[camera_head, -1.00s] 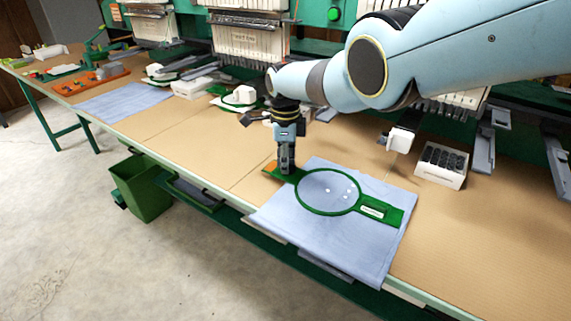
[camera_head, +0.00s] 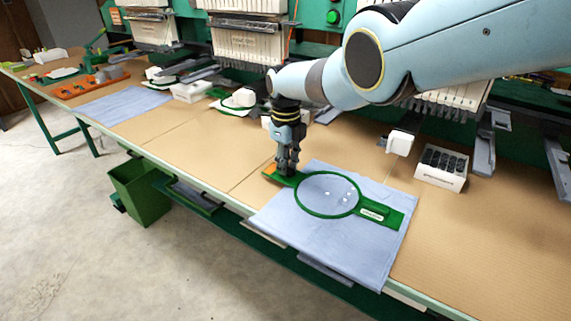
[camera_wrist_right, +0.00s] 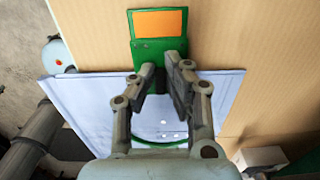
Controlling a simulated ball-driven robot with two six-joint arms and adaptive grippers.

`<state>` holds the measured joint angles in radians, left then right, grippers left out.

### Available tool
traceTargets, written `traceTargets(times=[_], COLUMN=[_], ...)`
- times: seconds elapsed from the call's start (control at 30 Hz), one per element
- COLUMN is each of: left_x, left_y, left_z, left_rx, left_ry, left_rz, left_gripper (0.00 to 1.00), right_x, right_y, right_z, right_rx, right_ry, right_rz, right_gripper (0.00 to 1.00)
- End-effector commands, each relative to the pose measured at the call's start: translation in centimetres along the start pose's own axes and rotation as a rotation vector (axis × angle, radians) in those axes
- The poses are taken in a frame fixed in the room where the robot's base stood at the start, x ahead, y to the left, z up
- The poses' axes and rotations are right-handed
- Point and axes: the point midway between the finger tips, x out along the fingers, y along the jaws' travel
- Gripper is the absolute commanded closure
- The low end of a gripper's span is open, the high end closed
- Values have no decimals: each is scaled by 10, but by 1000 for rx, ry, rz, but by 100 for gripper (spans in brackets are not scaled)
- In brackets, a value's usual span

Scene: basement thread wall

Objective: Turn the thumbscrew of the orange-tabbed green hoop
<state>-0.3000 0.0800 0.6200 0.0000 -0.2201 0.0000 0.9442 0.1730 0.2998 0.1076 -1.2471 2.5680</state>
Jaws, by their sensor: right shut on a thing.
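The green hoop (camera_head: 328,217) lies flat on a blue cloth (camera_head: 290,228), with a green labelled arm at its right. Its orange tab (camera_head: 269,169) is at the upper left end and shows large in the right wrist view (camera_wrist_right: 160,23). My right gripper (camera_head: 289,173) points down at the hoop's tab end. In the wrist view the fingers (camera_wrist_right: 160,66) are shut on the thumbscrew, just on the ring side of the orange tab. The fingers hide the thumbscrew itself.
A white box of dark bobbins (camera_head: 442,167) stands to the right of the hoop. Embroidery machine heads (camera_head: 245,42) line the back. A green bin (camera_head: 141,189) is below the front edge. Brown table surface is clear left and right of the cloth.

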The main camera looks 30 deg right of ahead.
Motion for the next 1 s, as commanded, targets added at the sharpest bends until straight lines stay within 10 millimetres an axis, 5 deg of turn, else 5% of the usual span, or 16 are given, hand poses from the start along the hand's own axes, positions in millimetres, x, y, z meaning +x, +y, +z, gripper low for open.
traceTargets(times=[0.3, 0.33, 0.5, 1.0], left_x=[0, 0, 0, 0], left_y=[0, 0, 0, -1], left_z=[0, 0, 0, 0], left_rx=[0, 0, 0, 0], left_ry=[0, 0, 0, 0], left_rz=[0, 0, 0, -1], left_gripper=[48, 48, 48, 48], right_x=[0, 0, 0, -12], right_y=[0, 0, 0, -2], right_z=[-1, -1, 0, 1], right_rx=[1, 1, 0, 1], right_ry=[2, 2, 1, -1], right_rz=[1, 1, 1, -1], right_gripper=[100, 85, 65, 65])
